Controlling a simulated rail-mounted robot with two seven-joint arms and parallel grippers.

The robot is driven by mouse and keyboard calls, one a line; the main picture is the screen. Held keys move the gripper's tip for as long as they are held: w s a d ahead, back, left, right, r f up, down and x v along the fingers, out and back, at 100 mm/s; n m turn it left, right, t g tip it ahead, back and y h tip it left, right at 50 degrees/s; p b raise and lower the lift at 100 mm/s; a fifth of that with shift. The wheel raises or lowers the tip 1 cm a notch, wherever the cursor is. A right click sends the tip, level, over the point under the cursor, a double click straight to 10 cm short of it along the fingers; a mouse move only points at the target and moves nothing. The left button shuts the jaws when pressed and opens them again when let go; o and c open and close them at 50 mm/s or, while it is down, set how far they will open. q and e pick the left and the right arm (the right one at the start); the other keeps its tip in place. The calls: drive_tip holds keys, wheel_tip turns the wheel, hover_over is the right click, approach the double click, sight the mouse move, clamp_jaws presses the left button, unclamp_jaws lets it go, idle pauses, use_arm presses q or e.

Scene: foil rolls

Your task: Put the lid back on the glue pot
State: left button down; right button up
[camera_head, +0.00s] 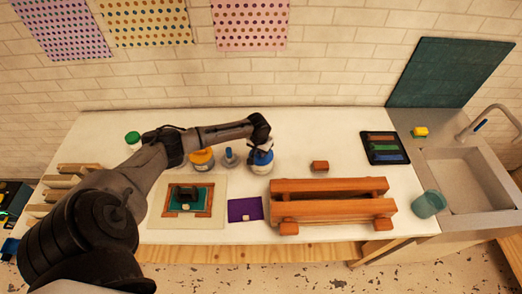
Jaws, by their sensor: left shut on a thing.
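A white-and-blue pot (261,168), which looks like the glue pot, stands upright on the white counter near the middle. My left gripper (262,148) is directly over it, pointing down and shut on the blue lid (263,157) at the pot's top. The gripper hides part of the lid and rim. I cannot tell whether the lid touches the pot or is just above it. My right gripper is not in view.
An orange-yellow jar (202,161) and a grey-blue tool (230,158) stand left of the pot. A green-lidded jar (133,140) is further left. A wooden press (330,203) lies front right; a purple sheet (245,209) is in front. A sink (478,180) is far right.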

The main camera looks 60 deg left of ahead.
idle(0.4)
use_arm(q)
drive_tip(key=c, duration=1.3)
unclamp_jaws()
drive_tip(key=shift+c, duration=0.2)
drive_tip(key=o, duration=0.8)
drive_tip(key=shift+r+p, duration=0.75)
drive_tip(key=shift+p, duration=0.15)
drive_tip(key=shift+r+p, duration=1.7)
drive_tip(key=shift+p, duration=0.2)
drive_tip(key=shift+r+p, duration=1.1)
drive_tip(key=shift+p, duration=0.1)
